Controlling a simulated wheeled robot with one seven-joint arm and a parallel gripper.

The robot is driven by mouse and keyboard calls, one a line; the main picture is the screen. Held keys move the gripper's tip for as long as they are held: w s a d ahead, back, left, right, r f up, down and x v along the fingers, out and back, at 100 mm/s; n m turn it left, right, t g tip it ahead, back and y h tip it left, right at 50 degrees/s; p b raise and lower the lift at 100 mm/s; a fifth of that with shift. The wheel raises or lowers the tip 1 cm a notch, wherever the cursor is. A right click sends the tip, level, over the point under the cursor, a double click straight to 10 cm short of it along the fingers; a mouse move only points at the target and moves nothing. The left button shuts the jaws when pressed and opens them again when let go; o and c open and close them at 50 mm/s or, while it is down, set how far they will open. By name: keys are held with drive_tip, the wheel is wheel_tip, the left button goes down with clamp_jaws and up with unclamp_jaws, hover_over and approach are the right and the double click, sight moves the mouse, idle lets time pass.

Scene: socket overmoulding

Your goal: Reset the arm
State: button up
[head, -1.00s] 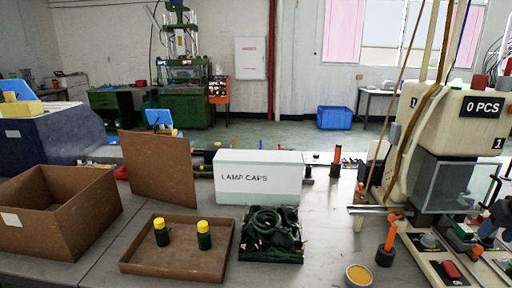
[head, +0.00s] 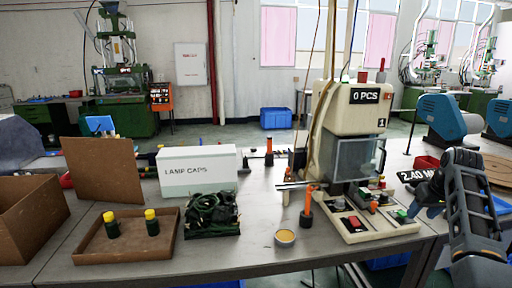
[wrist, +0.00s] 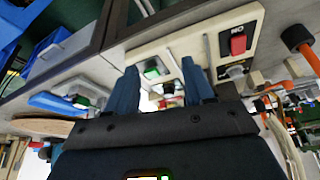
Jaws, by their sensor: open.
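My gripper (head: 432,198) is at the right of the head view, raised above the table to the right of the moulding machine (head: 350,130). In the wrist view its two blue fingers (wrist: 163,92) stand apart with nothing held between them. The machine's base plate with a red switch (wrist: 238,44) and a green button (wrist: 152,72) shows beyond the fingers. The machine's sign reads 0 PCS.
A shallow brown tray (head: 125,257) holds two dark green, yellow-topped pieces. A blue-housed machine (head: 440,116) stands right.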

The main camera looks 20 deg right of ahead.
drive_tip(key=s+a+f+n+t+h, duration=0.1)
drive_tip(key=s+a+f+t, duration=0.15)
drive_tip(key=a+f, duration=1.15)
drive_tip(key=s+a+f+n+t+h, duration=0.1)
drive_tip(key=s+a+f, duration=0.2)
drive_tip(key=s+a, duration=0.4)
drive_tip(key=s+a+f+n+t, duration=0.1)
drive_tip(key=s+a+f, duration=0.3)
drive_tip(key=a, duration=0.4)
drive_tip(key=s+a+r+n+t+y, duration=0.1)
drive_tip(key=s+a+r+t, duration=0.1)
drive_tip(key=s+a+r, duration=0.35)
drive_tip(key=s+a+r+t+y, duration=0.1)
drive_tip(key=s+a+r, duration=0.1)
drive_tip(key=s+a, duration=0.6)
drive_tip(key=s+a+r+n+t+y, duration=0.1)
drive_tip(key=s+a+r, duration=0.4)
drive_tip(key=s+r, duration=0.7)
wheel_tip(320, 180, up, 3)
drive_tip(key=shift+s+a+r+n+t+y, duration=0.25)
drive_tip(key=shift+t+y, duration=0.35)
drive_tip(key=shift+t, duration=0.65)
